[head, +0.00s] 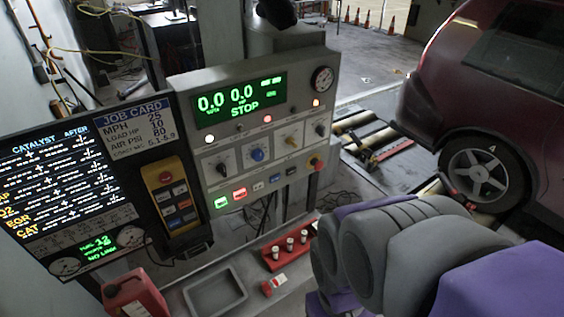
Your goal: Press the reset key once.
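The grey control console (195,100) stands in the middle of the head view. Its green display (240,98) reads "0.0 0.0" and "STOP". A yellow pendant (164,177) with a red button and several coloured keys hangs to the left. The key labels are too small to read, so I cannot tell which is the reset key. My purple and grey arm fills the lower right; my gripper is not visible.
A job card (137,124) and a dark data screen (45,185) stand at left. A red can (133,296), a grey tray (214,294) and a red rack (288,253) with white-topped pieces lie below the console. A dark red car (490,70) stands at right.

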